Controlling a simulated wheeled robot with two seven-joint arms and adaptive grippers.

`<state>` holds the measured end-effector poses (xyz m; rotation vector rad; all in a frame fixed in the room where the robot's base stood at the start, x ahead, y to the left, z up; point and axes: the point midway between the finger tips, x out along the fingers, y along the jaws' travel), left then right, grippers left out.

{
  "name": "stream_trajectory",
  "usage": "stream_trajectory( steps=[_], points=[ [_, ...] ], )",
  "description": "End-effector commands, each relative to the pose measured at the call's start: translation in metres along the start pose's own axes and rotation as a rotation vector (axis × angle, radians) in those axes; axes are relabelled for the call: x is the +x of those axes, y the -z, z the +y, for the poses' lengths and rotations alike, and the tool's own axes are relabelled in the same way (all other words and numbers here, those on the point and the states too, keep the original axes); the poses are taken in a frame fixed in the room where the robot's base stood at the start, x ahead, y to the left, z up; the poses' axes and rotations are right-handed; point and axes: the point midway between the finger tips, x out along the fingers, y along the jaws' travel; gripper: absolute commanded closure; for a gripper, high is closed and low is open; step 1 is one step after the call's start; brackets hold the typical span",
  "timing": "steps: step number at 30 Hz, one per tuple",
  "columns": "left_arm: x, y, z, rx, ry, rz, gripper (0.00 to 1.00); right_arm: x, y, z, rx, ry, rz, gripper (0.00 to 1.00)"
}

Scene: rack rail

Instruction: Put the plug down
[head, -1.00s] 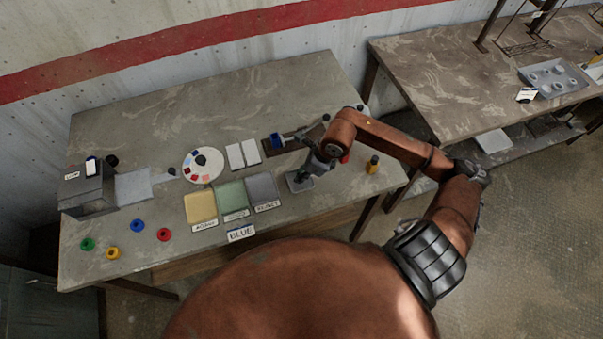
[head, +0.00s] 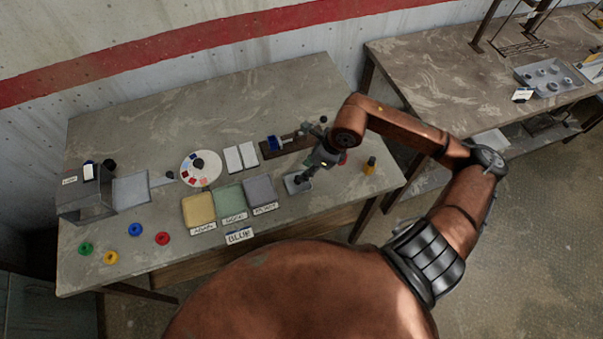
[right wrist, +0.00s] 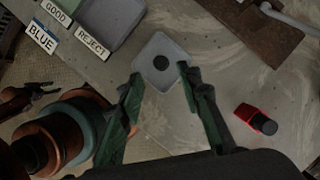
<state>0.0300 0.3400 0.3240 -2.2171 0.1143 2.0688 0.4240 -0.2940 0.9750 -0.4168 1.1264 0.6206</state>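A dark round piece, which looks like the plug (right wrist: 161,62), lies on a small pale square tray (right wrist: 152,46) in the right wrist view. The tray also shows in the head view (head: 291,185), right of the grey mat. My right gripper (right wrist: 160,73) has its green fingers spread apart, with the tray and dark piece seen just beyond and between the tips. I see nothing held between them. In the head view the gripper (head: 305,178) hangs over the tray and partly hides it.
Yellow (head: 199,209), green (head: 230,197) and grey (head: 260,189) mats lie left of the tray, with labels in front.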

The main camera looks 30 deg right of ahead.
Motion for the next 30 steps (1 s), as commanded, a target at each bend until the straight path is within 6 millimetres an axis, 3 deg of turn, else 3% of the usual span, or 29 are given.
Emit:
stream_trajectory(
  steps=[3, 9, 30],
  points=[
    [0.0, 0.0, 0.0, 0.0, 0.0, 0.0, 0.6, -0.023, 0.001, -0.001, -0.001, 0.003, 0.001, 0.68],
    [0.0, 0.0, 0.0, 0.0, 0.0, 0.0, 0.6, -0.046, 0.001, 0.0, 0.002, 0.001, 0.001, 0.68],
    [0.0, 0.0, 0.0, 0.0, 0.0, 0.001, 0.6, -0.051, 0.0, 0.0, 0.001, -0.001, 0.0, 0.68]
  ],
)
